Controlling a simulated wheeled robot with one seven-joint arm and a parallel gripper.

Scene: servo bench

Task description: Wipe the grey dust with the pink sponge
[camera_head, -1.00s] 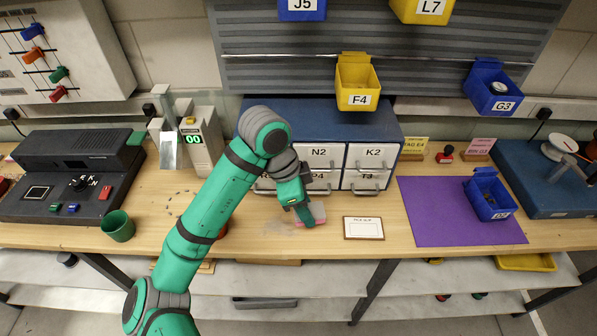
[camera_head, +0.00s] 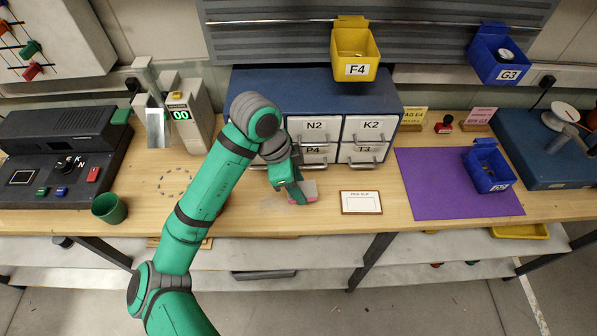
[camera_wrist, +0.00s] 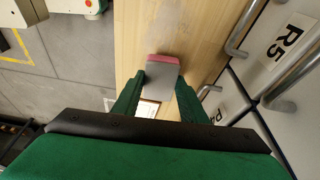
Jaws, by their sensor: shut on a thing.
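The pink sponge (camera_head: 310,188), grey on its broad face, is between the fingers of my gripper (camera_head: 298,194), over the bench in front of the drawer cabinet. In the wrist view the sponge (camera_wrist: 162,74) shows its pink edge, and both green fingers of my gripper (camera_wrist: 160,84) close on its sides. I cannot tell whether it touches the bench top. The grey dust (camera_head: 274,203) is a faint patch on the wood just left of the sponge, partly hidden by my arm.
The blue drawer cabinet (camera_head: 330,92) stands close behind my gripper, its handles sticking out. A framed slip (camera_head: 361,202) lies right of the sponge, then a purple mat (camera_head: 430,190) with a blue bin (camera_head: 488,168). A green cup (camera_head: 109,208) stands left. The bench's front edge is near.

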